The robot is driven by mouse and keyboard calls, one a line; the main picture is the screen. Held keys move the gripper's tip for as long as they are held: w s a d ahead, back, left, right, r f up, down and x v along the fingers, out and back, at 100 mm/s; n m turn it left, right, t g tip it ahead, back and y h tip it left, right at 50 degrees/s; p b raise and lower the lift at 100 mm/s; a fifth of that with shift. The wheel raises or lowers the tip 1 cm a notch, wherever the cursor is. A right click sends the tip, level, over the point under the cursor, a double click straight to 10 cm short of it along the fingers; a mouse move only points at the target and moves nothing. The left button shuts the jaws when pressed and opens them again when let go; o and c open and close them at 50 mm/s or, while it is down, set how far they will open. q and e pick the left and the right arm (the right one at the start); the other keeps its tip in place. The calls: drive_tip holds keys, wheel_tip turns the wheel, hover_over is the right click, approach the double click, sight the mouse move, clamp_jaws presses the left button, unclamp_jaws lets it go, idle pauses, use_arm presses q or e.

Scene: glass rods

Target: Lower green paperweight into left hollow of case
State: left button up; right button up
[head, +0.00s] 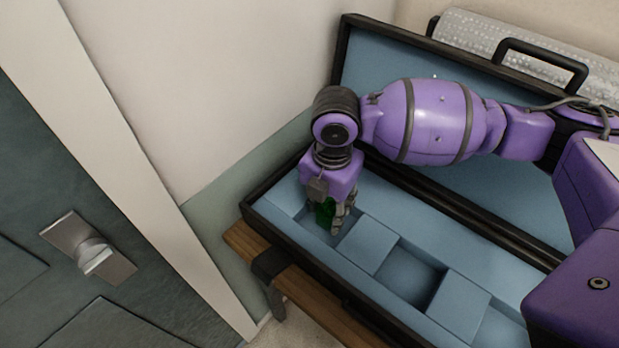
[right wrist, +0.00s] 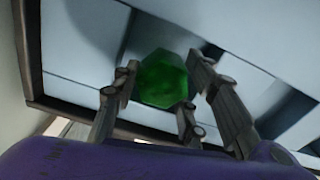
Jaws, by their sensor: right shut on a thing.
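The green paperweight (head: 324,213) is held in my right gripper (head: 335,218), which points down at the left hollow (head: 307,223) of the case. In the right wrist view the paperweight (right wrist: 161,80) is a faceted green block between the fingers of the gripper (right wrist: 160,95). The fingers are shut on it. The case (head: 297,262) is open, with a black rim and blue foam inside. The paperweight is at or just inside the mouth of the left hollow; I cannot tell whether it touches the bottom. My left gripper is not in view.
The middle hollow (head: 408,279) looks empty, and another hollow (head: 497,330) is partly hidden by my arm. The case rests on a wooden bench (head: 250,243). Its lid (head: 375,60) stands raised behind my arm. A wall and a door (head: 60,290) are close on the left.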

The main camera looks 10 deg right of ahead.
sight(328, 205)
drive_tip(key=shift+f, duration=1.05)
idle(0.4)
drive_tip(key=o, duration=1.5)
drive_tip(key=shift+r, duration=0.1)
wheel_tip(328, 205, up, 12)
drive_tip(key=shift+f, duration=0.1)
